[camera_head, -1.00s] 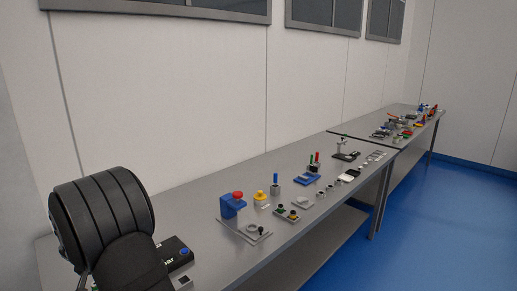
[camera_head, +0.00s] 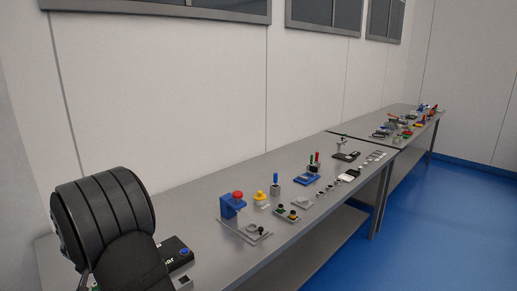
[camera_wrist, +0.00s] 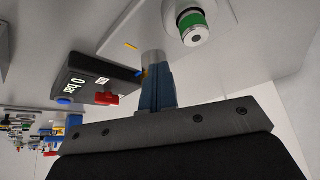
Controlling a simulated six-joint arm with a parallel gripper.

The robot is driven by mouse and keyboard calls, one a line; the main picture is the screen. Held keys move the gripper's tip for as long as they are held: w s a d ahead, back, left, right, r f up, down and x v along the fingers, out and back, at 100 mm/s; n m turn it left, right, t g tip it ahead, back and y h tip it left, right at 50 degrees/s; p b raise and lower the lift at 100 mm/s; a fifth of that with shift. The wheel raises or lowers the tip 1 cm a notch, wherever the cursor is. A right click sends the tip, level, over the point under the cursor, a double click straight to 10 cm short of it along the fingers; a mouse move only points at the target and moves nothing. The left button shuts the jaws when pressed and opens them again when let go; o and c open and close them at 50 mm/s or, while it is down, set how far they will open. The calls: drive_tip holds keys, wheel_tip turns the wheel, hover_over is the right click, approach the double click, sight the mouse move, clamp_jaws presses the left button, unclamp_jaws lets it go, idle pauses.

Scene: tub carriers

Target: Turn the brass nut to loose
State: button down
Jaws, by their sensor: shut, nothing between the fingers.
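In the wrist view my gripper (camera_wrist: 154,66) is shut and empty, its blue-grey fingers close together. Its tips are near a short grey cylinder and the end of a black gauge box (camera_wrist: 88,77) reading "0 bar". A small yellowish bit (camera_wrist: 141,74) shows beside the fingers at the box's end; I cannot tell whether it is the brass nut. The nut is otherwise not clearly visible and may be hidden behind the fingers.
A silver fitting with a green ring (camera_wrist: 191,21) stands on a light plate near the gripper. A yellow strip (camera_wrist: 131,47) lies nearby.

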drive_tip(key=shift+d, duration=0.45)
drive_tip(key=shift+w+d, duration=0.1)
drive_tip(key=shift+d, duration=0.05)
drive_tip(key=shift+w+d, duration=0.2)
drive_tip(key=shift+d, duration=0.4)
drive_tip(key=shift+s+d+r, duration=0.1)
drive_tip(key=shift+s+d, duration=0.1)
drive_tip(key=shift+s, duration=0.05)
wheel_tip(320, 180, up, 6)
drive_tip(key=shift+f, duration=0.1)
idle(0.7)
